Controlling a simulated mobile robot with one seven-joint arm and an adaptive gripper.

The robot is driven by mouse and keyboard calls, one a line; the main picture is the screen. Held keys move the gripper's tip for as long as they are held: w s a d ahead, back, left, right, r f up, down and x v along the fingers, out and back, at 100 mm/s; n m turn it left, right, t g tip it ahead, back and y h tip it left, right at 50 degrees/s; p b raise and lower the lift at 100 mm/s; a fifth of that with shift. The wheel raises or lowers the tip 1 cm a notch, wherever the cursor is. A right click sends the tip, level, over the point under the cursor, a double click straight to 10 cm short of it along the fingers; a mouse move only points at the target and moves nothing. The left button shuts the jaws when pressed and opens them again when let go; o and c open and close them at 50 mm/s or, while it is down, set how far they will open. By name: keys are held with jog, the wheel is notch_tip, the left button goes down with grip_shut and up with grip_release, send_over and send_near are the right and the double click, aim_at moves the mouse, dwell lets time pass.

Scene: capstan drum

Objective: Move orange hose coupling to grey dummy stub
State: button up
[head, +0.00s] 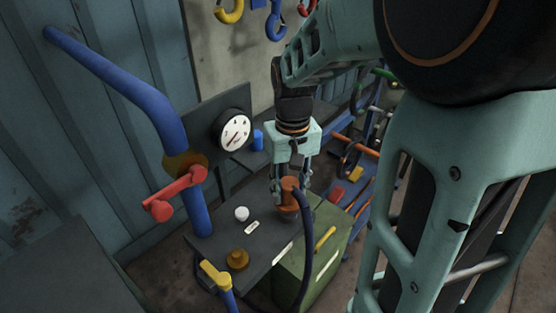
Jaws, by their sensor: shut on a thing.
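The orange hose coupling (289,208) is between the fingers of my gripper (289,190) near the right end of the dark bench top. A dark hose (305,235) curves from it down to the right. My gripper points down and is shut on the coupling. Whether the coupling sits on a fitting or hangs just above the bench cannot be told, as its underside is hidden. A light grey, round-topped stub (242,213), likely the dummy stub, stands bare to the left of the coupling, with a small white label beside it.
A brass fitting (237,260) stands nearer on the bench (262,240). A blue pipe with a red lever (175,193) and a gauge (233,131) rise at left. A yellow-handled valve (215,274) is in front. A green box (315,255) adjoins on the right.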

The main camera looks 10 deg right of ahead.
aim_at(289, 199)
jog(key=shift+f+b, duration=0.95)
jog(key=shift+f, duration=0.5)
jog(key=shift+f, duration=0.4)
jog(key=o, duration=1.4)
jog(key=shift+o, duration=0.2)
